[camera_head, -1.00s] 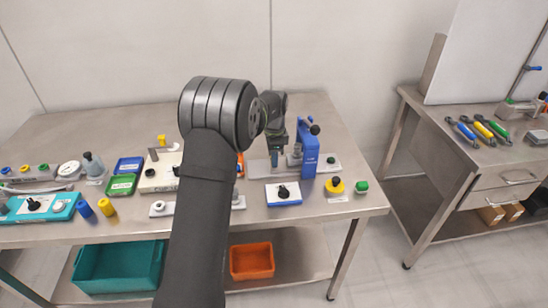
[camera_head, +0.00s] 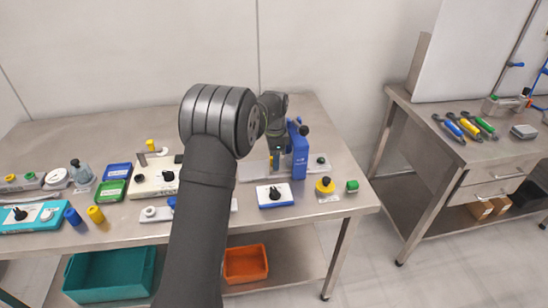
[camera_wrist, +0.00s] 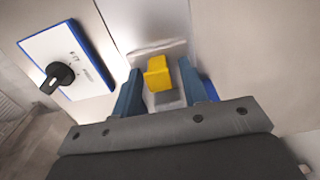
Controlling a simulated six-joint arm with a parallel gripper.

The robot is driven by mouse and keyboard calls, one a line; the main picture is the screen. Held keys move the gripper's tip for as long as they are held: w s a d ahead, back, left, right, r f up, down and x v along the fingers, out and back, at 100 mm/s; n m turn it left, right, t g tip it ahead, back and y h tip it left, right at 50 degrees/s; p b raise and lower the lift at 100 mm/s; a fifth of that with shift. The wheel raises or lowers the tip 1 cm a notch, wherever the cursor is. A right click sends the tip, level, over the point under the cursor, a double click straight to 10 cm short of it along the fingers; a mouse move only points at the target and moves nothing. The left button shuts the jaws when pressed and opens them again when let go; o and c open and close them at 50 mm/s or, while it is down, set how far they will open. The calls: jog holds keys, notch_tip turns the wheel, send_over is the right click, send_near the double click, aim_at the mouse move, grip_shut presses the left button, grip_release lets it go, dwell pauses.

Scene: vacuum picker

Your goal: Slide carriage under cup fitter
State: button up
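A blue upright press-like stand (camera_head: 299,152), which looks like the cup fitter, stands on the bench right of my gripper in the head view. My gripper (camera_head: 276,158) points down close beside it. In the wrist view my gripper (camera_wrist: 162,85) is open, with blue fingers on either side of a yellow block (camera_wrist: 157,74). The block appears to stand on a pale metal plate (camera_wrist: 152,50), likely the carriage. A gap shows at the right finger; contact at the left is unclear. In the head view the arm and gripper hide much of the carriage area.
A white-and-blue box with a black knob (camera_head: 275,195) lies in front of the stand and shows in the wrist view (camera_wrist: 68,60). A yellow button (camera_head: 325,186) and green knob (camera_head: 352,186) sit right. Trays and boxes crowd the left bench.

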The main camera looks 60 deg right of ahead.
jog(key=shift+r, duration=0.1)
notch_tip(320, 180, up, 17)
dwell(0.4)
dwell(0.5)
notch_tip(320, 180, down, 17)
jog(key=shift+f, duration=0.2)
jog(key=shift+w+a, duration=0.15)
jog(key=shift+r, duration=0.1)
dwell(0.4)
